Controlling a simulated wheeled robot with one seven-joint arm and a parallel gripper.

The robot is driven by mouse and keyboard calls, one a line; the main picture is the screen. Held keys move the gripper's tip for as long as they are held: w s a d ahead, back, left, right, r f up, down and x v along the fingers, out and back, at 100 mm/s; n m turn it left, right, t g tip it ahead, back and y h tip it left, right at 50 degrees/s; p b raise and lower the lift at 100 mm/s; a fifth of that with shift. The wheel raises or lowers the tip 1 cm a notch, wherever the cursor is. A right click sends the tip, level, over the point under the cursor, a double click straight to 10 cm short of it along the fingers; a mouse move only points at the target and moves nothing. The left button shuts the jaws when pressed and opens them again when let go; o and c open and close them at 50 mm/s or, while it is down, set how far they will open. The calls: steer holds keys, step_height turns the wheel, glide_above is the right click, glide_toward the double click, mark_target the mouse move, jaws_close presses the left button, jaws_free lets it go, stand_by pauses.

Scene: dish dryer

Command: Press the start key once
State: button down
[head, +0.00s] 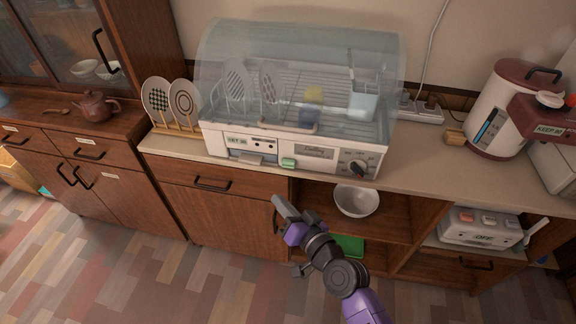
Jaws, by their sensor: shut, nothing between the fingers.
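The dish dryer (222,139) stands on the counter, white in front with a clear domed lid that is down. Low on its front is a green key (288,162), which I take for the start key, though its label is too small to read. A black dial (358,169) sits to its right and a grey key or lever (249,159) to its left. My gripper (281,204) is shut and empty. It is below the green key in the picture, apart from the dryer, with its tip pointing up and left.
Plates stand in a wooden rack (176,128) left of the dryer. A water boiler (503,108) stands at the right. A white bowl (356,200) sits on the open shelf under the counter (430,168). The wooden floor (150,275) in front is clear.

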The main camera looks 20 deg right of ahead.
mark_target(285, 166)
steer(key=w+d+b, duration=0.3)
steer(key=w+d, duration=0.2)
steer(key=w, duration=0.2)
stand_by(0.4)
steer(key=shift+w+d, duration=0.1)
steer(key=shift+d, duration=0.05)
stand_by(1.7)
steer(key=shift+w+d+b, duration=0.2)
steer(key=shift+w+b, duration=0.05)
steer(key=shift+b, duration=0.05)
steer(key=shift+w+d+b, duration=0.5)
steer(key=shift+w+d, duration=0.05)
steer(key=shift+w, duration=0.15)
stand_by(1.2)
steer(key=shift+s+a, duration=0.1)
stand_by(0.3)
steer(key=shift+s+a+p, duration=0.45)
steer(key=shift+s+a, duration=0.2)
steer(key=shift+s, duration=0.3)
steer(key=shift+s+a, duration=0.1)
steer(key=shift+s+a+p, duration=0.45)
steer(key=shift+s+a, duration=0.25)
steer(key=shift+s, duration=0.3)
steer(key=shift+s+a+p, duration=0.4)
steer(key=shift+s+a, duration=0.3)
steer(key=shift+s, duration=0.25)
